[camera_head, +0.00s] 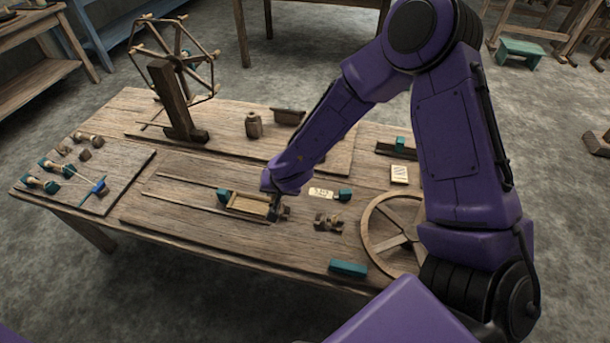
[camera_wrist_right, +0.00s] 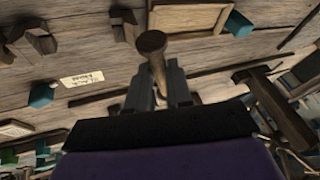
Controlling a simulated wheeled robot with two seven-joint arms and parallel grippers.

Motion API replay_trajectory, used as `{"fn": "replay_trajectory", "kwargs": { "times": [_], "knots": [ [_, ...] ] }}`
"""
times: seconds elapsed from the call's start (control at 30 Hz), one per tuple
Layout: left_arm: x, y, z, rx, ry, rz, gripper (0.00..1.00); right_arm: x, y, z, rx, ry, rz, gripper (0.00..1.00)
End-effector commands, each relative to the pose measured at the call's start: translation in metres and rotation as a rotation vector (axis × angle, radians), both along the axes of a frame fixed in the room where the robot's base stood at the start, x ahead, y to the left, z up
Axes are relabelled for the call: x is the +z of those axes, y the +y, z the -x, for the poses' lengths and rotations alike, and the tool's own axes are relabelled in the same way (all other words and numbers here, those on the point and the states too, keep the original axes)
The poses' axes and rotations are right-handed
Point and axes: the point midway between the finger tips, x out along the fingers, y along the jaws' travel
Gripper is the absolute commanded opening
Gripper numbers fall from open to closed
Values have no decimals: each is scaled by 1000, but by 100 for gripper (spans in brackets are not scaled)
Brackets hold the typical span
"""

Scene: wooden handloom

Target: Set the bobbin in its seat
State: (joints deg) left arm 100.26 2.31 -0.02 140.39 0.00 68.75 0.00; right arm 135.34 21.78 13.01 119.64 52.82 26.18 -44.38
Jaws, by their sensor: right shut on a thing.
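In the right wrist view, the gripper (camera_wrist_right: 158,82) is shut on a brown wooden piece with a rounded end (camera_wrist_right: 151,44), which I take to be the bobbin. Its lower part is hidden between the fingers. The frame (camera_wrist_right: 190,19) shows just beyond it, and I cannot tell whether they touch. A small wooden stand (camera_head: 328,223) sits to the right of the gripper. Which part is the seat is unclear. My left gripper is not in view.
Several thread-wound bobbins lie on a board (camera_head: 115,187) at left. A skein winder (camera_head: 178,98) stands at the back. A wooden wheel (camera_head: 375,243) and a teal block (camera_head: 348,269) are at right. Two rails (camera_head: 200,212) run left from the frame.

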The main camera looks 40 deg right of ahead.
Motion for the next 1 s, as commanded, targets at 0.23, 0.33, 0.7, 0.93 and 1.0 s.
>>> {"fn": "replay_trajectory", "kwargs": {
  "times": [0.23,0.33,0.7,0.93,1.0],
  "knots": [
    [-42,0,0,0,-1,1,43,-8,-44,-13,-805,-12,-12,0],
    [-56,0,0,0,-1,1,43,-9,-49,-2,-1143,-19,-10,0],
    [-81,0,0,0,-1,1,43,-2,-31,48,-1857,-36,-3,0],
    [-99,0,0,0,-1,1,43,-18,-30,48,-1854,-37,-2,0],
    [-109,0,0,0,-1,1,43,-25,-30,48,-1853,-36,-2,0]
  ]
}}
